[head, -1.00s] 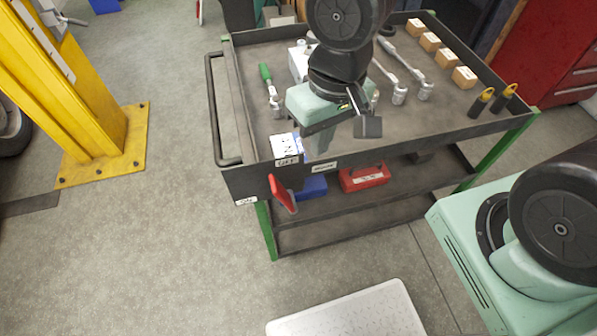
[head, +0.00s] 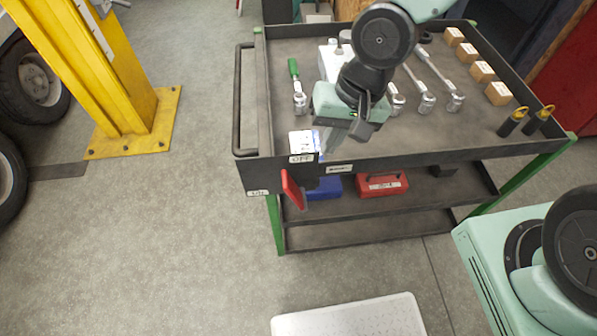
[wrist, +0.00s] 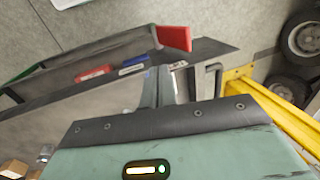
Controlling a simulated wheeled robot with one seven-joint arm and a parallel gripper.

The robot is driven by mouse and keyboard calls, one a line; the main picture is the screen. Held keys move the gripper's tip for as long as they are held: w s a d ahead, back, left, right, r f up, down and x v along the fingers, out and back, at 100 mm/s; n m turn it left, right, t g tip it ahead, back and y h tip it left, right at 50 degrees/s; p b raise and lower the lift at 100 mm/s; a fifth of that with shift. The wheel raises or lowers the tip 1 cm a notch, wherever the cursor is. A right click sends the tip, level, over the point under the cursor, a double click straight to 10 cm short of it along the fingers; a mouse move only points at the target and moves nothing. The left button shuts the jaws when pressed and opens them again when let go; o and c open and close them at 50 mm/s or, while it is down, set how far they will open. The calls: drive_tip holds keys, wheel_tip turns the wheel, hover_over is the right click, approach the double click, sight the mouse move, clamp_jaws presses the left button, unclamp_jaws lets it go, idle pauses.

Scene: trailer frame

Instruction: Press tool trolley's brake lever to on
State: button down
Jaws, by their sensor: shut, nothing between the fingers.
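The tool trolley (head: 262,172) stands in the middle of the head view. Its red brake lever (head: 292,189) sticks out from the near left corner, slanting down. An "OFF" label (head: 301,158) is above the lever, and a small white label (head: 257,193), hard to read, is to its left. My gripper (head: 329,143) is shut and empty, above the near edge of the tray, up and to the right of the lever. In the wrist view the red lever (wrist: 174,38) shows beyond the tips of my shut gripper (wrist: 158,72), apart from them.
A red case (head: 382,185) is on the shelf below. A yellow post (head: 110,80) stands left. A pale board (head: 350,317) is at the front. Floor left of the trolley is clear.

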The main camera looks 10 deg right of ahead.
sight(288, 180)
drive_tip(key=shift+w+a+f+b, duration=0.1)
drive_tip(key=shift+a+f+b, duration=0.4)
drive_tip(key=shift+a+f, duration=0.8)
drive_tip(key=shift+s+a+f+b, duration=0.1)
drive_tip(key=shift+a+f+b, duration=0.5)
drive_tip(key=shift+f, duration=1.2)
drive_tip(key=shift+w+a+f+b, duration=0.1)
drive_tip(key=shift+a+f+b, duration=0.3)
drive_tip(key=shift+a+f, duration=0.9)
drive_tip(key=shift+d+f, duration=0.1)
drive_tip(key=shift+f, duration=0.2)
drive_tip(key=shift+a+f+h+b, duration=0.2)
drive_tip(key=shift+a+h+b, duration=0.4)
drive_tip(key=shift+a+b, duration=0.2)
drive_tip(key=a+f+h+b, duration=0.2)
drive_tip(key=a+f+h, duration=0.4)
drive_tip(key=a+h, duration=0.2)
drive_tip(key=shift+w+a+f+h, duration=0.15)
drive_tip(key=shift+a+f+h, duration=0.15)
drive_tip(key=shift+a+h, duration=0.15)
drive_tip(key=shift+a+f, duration=0.1)
drive_tip(key=shift+f, duration=0.05)
